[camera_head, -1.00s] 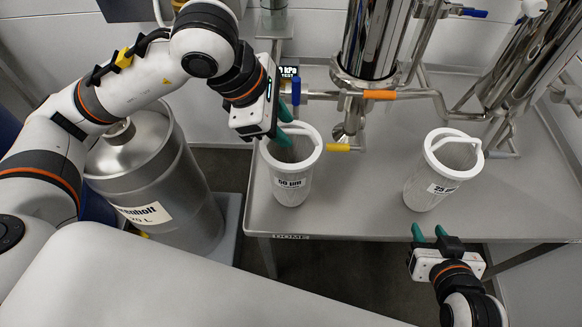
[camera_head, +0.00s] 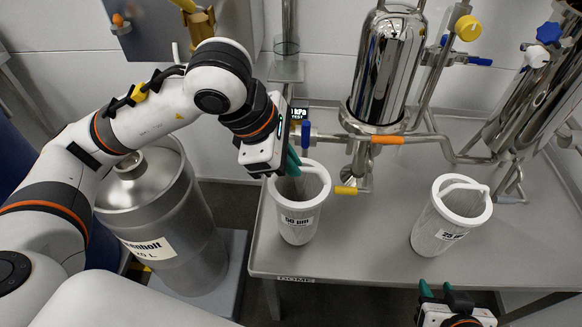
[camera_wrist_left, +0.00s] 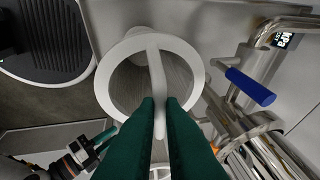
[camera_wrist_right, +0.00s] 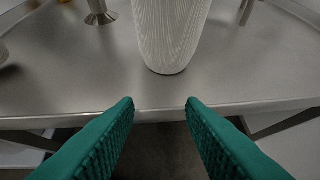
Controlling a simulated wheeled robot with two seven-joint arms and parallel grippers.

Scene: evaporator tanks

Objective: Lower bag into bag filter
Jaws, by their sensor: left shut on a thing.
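A white mesh filter bag (camera_head: 299,222) with a ring rim and a label that seems to read 50 µm appears to stand upright on the table's left part. My left gripper (camera_head: 293,163) is over its rim, shut on the bag's strap handle (camera_wrist_left: 155,65); the left wrist view looks down into the bag. A second white bag (camera_head: 440,228), labelled 25 µm, stands at the right, and its lower part shows in the right wrist view (camera_wrist_right: 170,35). My right gripper (camera_wrist_right: 160,103) is open and empty before the table's front edge. Steel filter vessels (camera_head: 388,70) stand behind; their insides are hidden.
The steel table (camera_head: 350,245) is clear between the bags. Pipes with an orange handle (camera_head: 388,140), a yellow handle (camera_head: 346,190) and a blue valve handle (camera_head: 305,134) lie behind the left bag. A large metal keg (camera_head: 165,225) stands left of the table.

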